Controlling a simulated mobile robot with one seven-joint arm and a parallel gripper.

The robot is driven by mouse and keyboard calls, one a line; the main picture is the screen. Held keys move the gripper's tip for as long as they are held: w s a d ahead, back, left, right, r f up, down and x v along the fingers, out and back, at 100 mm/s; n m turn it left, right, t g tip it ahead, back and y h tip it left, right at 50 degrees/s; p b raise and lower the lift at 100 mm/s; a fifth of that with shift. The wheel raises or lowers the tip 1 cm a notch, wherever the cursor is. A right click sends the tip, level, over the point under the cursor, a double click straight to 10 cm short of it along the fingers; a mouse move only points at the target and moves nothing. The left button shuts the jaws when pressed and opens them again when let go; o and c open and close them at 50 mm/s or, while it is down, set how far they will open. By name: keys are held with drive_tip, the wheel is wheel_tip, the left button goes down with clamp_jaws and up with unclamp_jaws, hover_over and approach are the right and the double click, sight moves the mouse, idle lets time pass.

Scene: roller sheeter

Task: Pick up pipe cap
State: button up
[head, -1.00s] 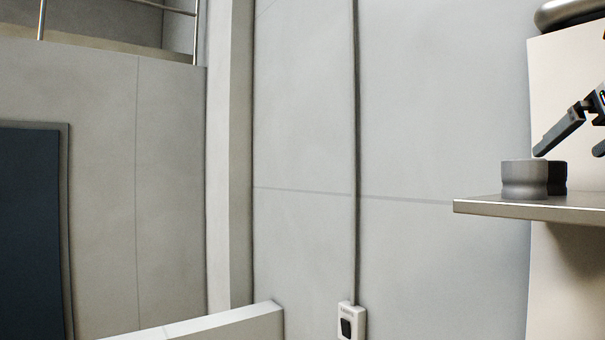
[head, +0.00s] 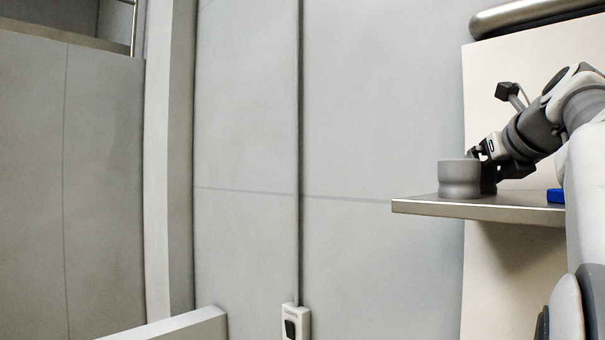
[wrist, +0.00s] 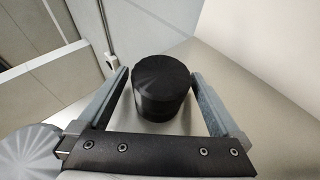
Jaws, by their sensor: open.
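A black round cap (wrist: 162,88) with a ribbed top stands upright on the shelf, in the middle of the wrist view. In the head view the black cap (head: 490,180) is partly hidden behind a grey round cap-like piece (head: 459,178). My gripper (wrist: 160,76) is open, with one finger on each side of the black cap. Gaps show between the cap and both fingers, and nothing is held. The grey piece also shows at the lower left of the wrist view (wrist: 28,150), outside the left finger. In the head view my gripper (head: 482,154) is low over the shelf, tilted down.
The metal shelf (head: 430,207) ends in a free edge on the left. A blue object (head: 555,195) lies on it to the right, beside my arm. A pale panel (head: 490,90) stands behind. A white switch box (head: 296,322) is on the wall.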

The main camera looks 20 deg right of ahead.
drive_tip(key=shift+s, duration=0.2)
drive_tip(key=shift+c, duration=0.7)
drive_tip(key=shift+w, duration=0.1)
drive_tip(key=c, duration=1.2)
drive_tip(key=shift+r, duration=0.25)
drive_tip(key=shift+r, duration=4.7)
